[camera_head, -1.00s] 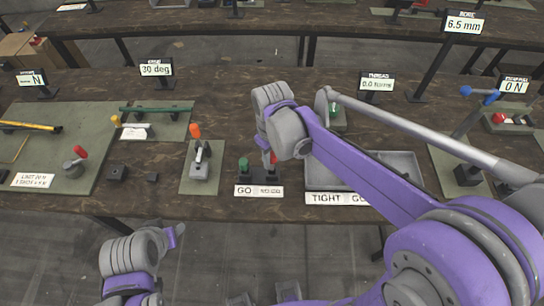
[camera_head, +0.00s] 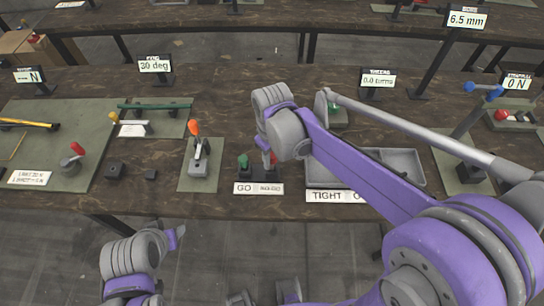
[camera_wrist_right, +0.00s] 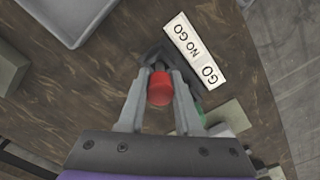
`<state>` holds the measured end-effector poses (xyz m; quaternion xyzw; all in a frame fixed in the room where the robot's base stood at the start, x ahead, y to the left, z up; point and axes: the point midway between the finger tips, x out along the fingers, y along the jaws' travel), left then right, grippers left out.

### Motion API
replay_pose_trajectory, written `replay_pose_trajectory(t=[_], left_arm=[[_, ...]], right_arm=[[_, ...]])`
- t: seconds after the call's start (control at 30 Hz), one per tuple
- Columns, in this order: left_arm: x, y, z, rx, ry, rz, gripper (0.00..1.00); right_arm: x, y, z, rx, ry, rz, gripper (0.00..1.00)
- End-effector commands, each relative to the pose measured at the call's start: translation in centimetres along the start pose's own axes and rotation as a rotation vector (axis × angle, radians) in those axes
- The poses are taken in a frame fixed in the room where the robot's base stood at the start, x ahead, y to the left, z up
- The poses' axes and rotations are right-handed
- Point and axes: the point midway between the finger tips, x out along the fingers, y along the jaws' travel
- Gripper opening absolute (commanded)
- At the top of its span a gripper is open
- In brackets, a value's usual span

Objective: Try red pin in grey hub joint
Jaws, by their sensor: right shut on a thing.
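The red pin (camera_wrist_right: 160,88) is between the two fingers of my right gripper (camera_wrist_right: 161,84), which is shut on it. In the head view the red pin (camera_head: 272,158) stands at the right of a small black stand (camera_head: 259,175), beside a green pin (camera_head: 243,161). I cannot tell whether the red pin's lower end is still in the stand. A grey part (camera_head: 199,166) with an orange lever sits on a green mat left of the stand. I cannot tell whether it is the grey hub joint. My left arm is at the bottom left; its gripper does not show.
A GO / NO GO label (camera_head: 259,188) lies in front of the stand. A grey tray (camera_head: 398,158) is to the right, partly behind my right arm. Small dark blocks (camera_head: 116,171) and a larger green mat (camera_head: 85,125) lie to the left.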

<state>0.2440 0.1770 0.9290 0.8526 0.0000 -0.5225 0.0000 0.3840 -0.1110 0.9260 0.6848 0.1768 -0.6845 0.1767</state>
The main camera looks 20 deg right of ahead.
Motion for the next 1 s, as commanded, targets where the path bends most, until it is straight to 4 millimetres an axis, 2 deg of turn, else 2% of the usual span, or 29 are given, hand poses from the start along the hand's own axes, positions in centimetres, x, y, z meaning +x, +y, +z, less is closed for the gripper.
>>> replay_pose_trajectory(t=[0.77, 0.8, 0.97, 1.0], left_arm=[[1.3, 0.0, 1.2, 0.0, -0.009, 0.0, 0.5], [1.2, 0.0, 1.2, 0.0, -0.009, 0.0, 0.5], [1.2, 0.0, 1.1, 0.0, -0.009, 0.0, 0.5], [1.2, 0.0, 1.1, 0.0, -0.009, 0.0, 0.5]], right_arm=[[2.0, 0.0, 0.0, 0.0, 0.0, 0.0, 0.0], [2.0, 0.0, 0.0, 0.0, 0.0, 0.0, 0.37], [1.9, 0.0, 0.0, 0.0, 0.0, 0.0, 0.66], [1.9, 0.0, 0.0, 0.0, 0.0, 0.0, 0.68]])
